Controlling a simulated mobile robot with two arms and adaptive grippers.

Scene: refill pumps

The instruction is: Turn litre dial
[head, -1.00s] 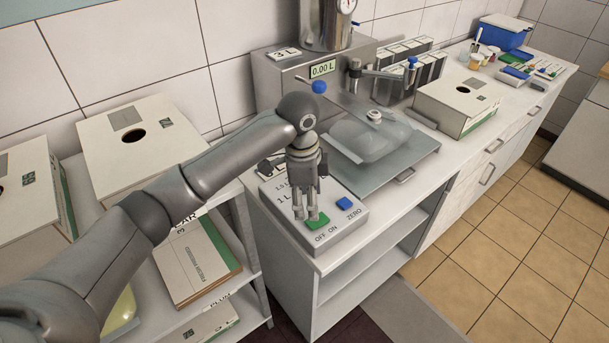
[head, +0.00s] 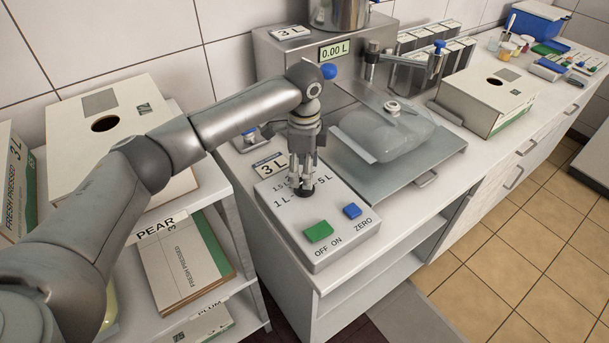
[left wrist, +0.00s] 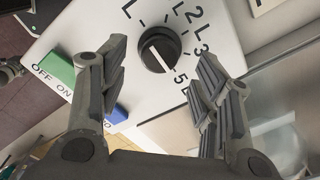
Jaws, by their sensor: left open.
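The control box (head: 345,243) stands on the counter with a green OFF/ON switch (head: 318,231) and a blue ZERO button (head: 352,211). My left gripper (head: 301,192) points down over the litre dial. In the left wrist view the dial (left wrist: 158,49) is a black round knob with a pale pointer line, beside the marks 2L, 3L and 5L. The gripper fingers (left wrist: 160,85) are open, apart on either side of the dial, with nothing between them at the tips. In the head view the gripper mostly hides the dial. My right gripper is not in view.
A display (head: 334,50) on the grey machine reads 0.00 L. A clear bag (head: 382,134) lies on the tray (head: 440,150) right of the box. Cartons (head: 190,262) fill the shelf at left.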

